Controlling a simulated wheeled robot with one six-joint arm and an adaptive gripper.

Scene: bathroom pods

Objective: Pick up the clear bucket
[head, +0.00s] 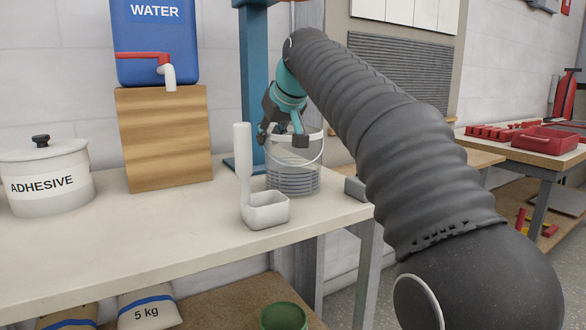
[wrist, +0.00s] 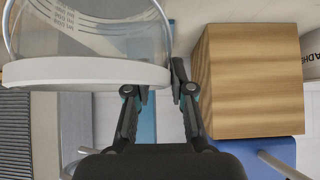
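The clear bucket (head: 292,178) stands upright near the right end of the pale worktable, with a pale rim and a thin wire handle. Its transparent wall and white rim (wrist: 85,72) fill the upper left of the wrist view. My gripper (head: 282,138) is at the left part of the bucket's rim. In the wrist view my gripper (wrist: 156,88) has its fingers spread, with the rim's end between them. One finger overlaps the rim and the other is just outside it. I cannot tell whether either finger touches the bucket.
A white scoop (head: 265,208) stands close in front of the bucket. A wooden block (head: 165,140) carries a blue water container (head: 155,45) to the left. A white adhesive pot (head: 45,180) is at far left. A blue post (head: 256,90) rises behind the bucket.

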